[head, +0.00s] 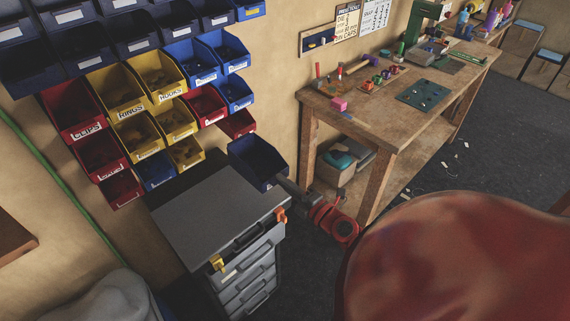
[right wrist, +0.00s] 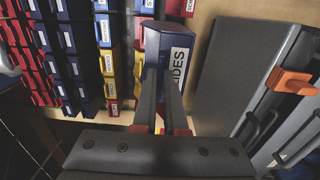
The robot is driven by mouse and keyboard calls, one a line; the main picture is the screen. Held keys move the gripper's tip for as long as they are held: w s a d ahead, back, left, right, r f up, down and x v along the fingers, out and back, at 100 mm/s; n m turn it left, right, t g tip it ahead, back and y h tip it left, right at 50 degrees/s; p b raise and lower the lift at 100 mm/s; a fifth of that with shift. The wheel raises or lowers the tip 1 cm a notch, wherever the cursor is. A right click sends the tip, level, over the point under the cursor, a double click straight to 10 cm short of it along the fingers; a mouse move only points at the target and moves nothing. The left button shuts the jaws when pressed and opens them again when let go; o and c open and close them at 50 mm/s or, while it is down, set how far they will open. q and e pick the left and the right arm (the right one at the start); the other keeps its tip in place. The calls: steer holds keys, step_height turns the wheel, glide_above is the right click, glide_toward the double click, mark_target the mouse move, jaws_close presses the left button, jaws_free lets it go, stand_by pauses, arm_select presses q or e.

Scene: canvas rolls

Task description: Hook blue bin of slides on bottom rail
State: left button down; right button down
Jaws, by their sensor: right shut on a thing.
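The blue bin of slides (head: 257,162) is dark blue and appears empty from what shows of its inside. It is in the air above the right back corner of the grey cabinet, below and right of the wall bins. In the right wrist view the bin (right wrist: 160,42) shows a white label partly reading "IDES". My right gripper (head: 284,185) is shut on its near side. The lowest row of wall bins has a bare gap (head: 214,141) between a yellow bin (head: 186,153) and a red bin (head: 237,123). The rail itself is hidden. My left gripper is not in view.
A grey drawer cabinet (head: 205,215) stands below the wall bins, with orange and yellow clips on its front edge. A wooden workbench (head: 365,120) with tools stands to the right. Several blue, yellow and red bins fill the wall above.

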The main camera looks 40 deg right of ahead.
steer(key=shift+w+a+f+b, duration=0.15)
steer(key=shift+w+f, duration=0.15)
steer(key=shift+w, duration=0.65)
steer(key=shift+w+a+f+b, duration=0.1)
steer(key=shift+w+f+b, duration=0.15)
steer(key=shift+w, duration=0.65)
steer(key=shift+w+a+f+b, duration=0.1)
steer(key=shift+w+f, duration=0.25)
steer(key=shift+w, duration=0.6)
steer(key=shift+d, duration=0.1)
glide_toward(242, 154)
steer(key=shift+w+r, duration=0.2)
steer(key=shift+w, duration=0.8)
steer(key=shift+w+f+b, duration=0.15)
steer(key=shift+w+b, duration=0.2)
steer(key=shift+w, duration=2.2)
steer(key=shift+w+a+b, duration=0.15)
steer(key=shift+w+b, duration=0.25)
steer(key=shift+w, duration=0.85)
steer(key=shift+w+a+b, duration=0.2)
steer(key=shift+w+b, duration=0.15)
steer(key=shift+w, duration=0.95)
steer(key=w+b, duration=0.2)
steer(key=w, duration=0.3)
steer(key=shift+w+a, duration=0.1)
steer(key=shift+a, duration=0.1)
